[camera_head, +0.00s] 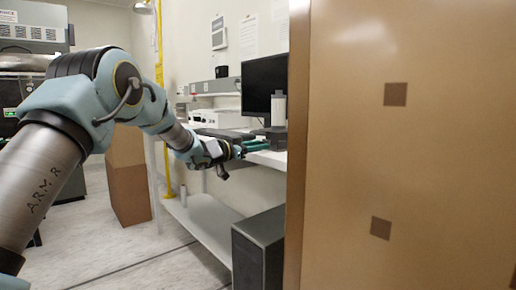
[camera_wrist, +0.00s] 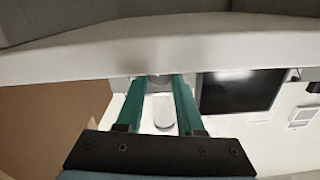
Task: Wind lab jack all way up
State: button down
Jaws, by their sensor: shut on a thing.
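The lab jack (camera_head: 273,133) appears as a low dark shape on the bench's near edge in the head view, partly hidden behind my gripper. A pale bottle-like cylinder (camera_head: 279,110) stands upright above it. My gripper (camera_head: 260,145) reaches the jack from the left, at about bench height. In the wrist view, my green fingers (camera_wrist: 156,82) are shut on a small grey part (camera_wrist: 158,80), which looks like the jack's knob. The pale cylinder (camera_wrist: 164,115) also shows between the fingers. The jack's plates and height are too small to tell.
The white bench (camera_head: 268,158) runs under the monitor (camera_head: 264,84). A dark cabinet (camera_head: 259,250) stands below on the floor. A brown box (camera_head: 128,180) stands behind my arm.

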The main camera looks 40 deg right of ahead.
jog(key=c, duration=0.5)
grip_release()
jog(key=a, duration=1)
jog(key=shift+w+a+b, duration=0.3)
jog(key=shift+a+b, duration=0.1)
